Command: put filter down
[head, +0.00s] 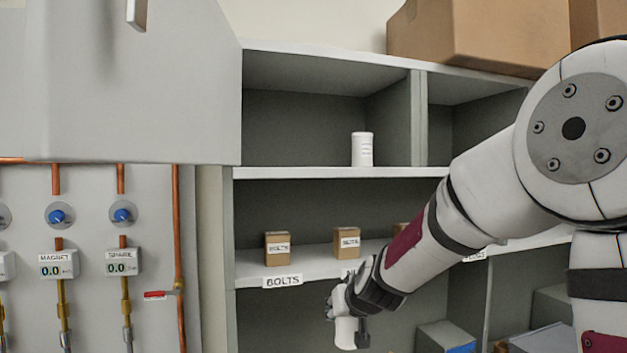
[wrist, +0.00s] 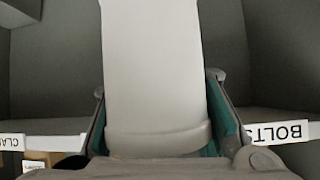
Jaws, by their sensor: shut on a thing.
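My gripper (head: 347,316) is shut on a white cylinder, the filter (head: 345,332), in the lower middle of the head view. It is held in front of the shelf unit, below the level of the shelf marked BOLTS. In the wrist view the filter (wrist: 155,70) fills the middle, with a finger of my gripper (wrist: 158,88) on each side of it. Whether its far end touches anything cannot be told.
A similar white canister (head: 362,149) stands on the upper shelf (head: 300,172). Small boxes (head: 278,248) stand on the BOLTS shelf (head: 255,266). Large cartons (head: 480,35) sit on top. Bins (head: 445,337) lie lower right. A panel with gauges and copper pipes (head: 180,230) is at left.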

